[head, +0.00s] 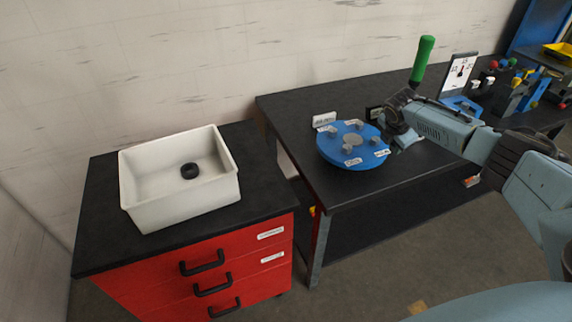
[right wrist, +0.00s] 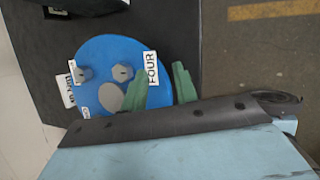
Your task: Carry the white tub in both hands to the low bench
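The white tub (head: 165,212) is a rectangular open box standing upright on the black top of a red drawer cabinet. A small black ring (head: 189,171) lies on its floor. My right gripper (head: 386,118) is over the black bench (head: 290,110), well to the right of the tub and just above a blue disc (head: 348,160). In the right wrist view its two green fingers (right wrist: 160,82) stand apart with nothing visible between them. My left gripper is not in view. Which surface is the low bench, I cannot tell for sure.
The red cabinet (head: 262,222) stands left of the bench with a narrow gap between them. The blue disc carries several grey pegs and labels. A green handle (head: 422,60) rises behind my right gripper. A white gauge card (head: 458,75) and coloured parts stand farther right.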

